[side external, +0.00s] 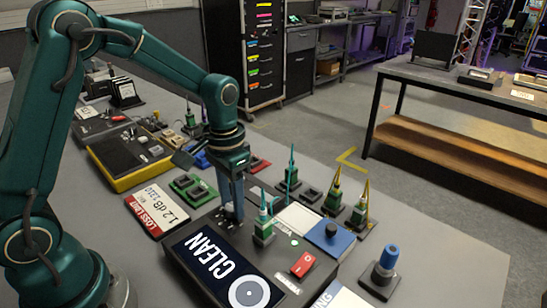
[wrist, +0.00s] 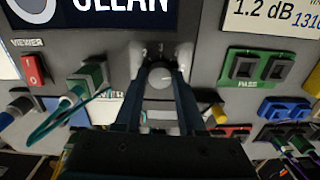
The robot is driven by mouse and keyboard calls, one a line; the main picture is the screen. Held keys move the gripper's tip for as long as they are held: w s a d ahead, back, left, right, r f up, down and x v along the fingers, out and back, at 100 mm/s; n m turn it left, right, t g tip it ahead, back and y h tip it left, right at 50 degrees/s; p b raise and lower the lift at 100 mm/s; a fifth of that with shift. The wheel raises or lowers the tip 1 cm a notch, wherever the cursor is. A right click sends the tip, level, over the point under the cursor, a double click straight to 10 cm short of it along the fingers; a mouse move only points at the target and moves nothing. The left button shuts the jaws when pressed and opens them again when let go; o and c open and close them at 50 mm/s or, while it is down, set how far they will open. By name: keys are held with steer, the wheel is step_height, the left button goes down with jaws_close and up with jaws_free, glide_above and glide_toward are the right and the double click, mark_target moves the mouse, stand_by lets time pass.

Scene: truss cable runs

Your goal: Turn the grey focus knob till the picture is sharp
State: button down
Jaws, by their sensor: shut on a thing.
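The grey focus knob (wrist: 160,76) stands on the panel of the dark viewer box (side external: 190,268), near the middle of the wrist view. My gripper (wrist: 160,80) points down at it with one finger on each side, shut on the knob. In the side view my gripper (side external: 231,212) hides most of the knob. The viewer's screen (side external: 215,258) reads "CLEAN" in clear white letters, with a pale ringed disc (side external: 249,292) at its near end. Only the lower edge of the screen (wrist: 100,10) shows in the wrist view.
A red rocker switch (side external: 303,264) and a green connector (side external: 263,230) with a cable stand close to my gripper. A "1.2 dB" loss-limit card (side external: 157,208) and a green double holder (side external: 193,189) lie left of the box. A blue-topped post (side external: 385,268) stands right.

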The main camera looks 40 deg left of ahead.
steer(key=c, duration=0.5)
jaws_free()
steer(key=shift+r, duration=0.15)
steer(key=shift+r, duration=2.45)
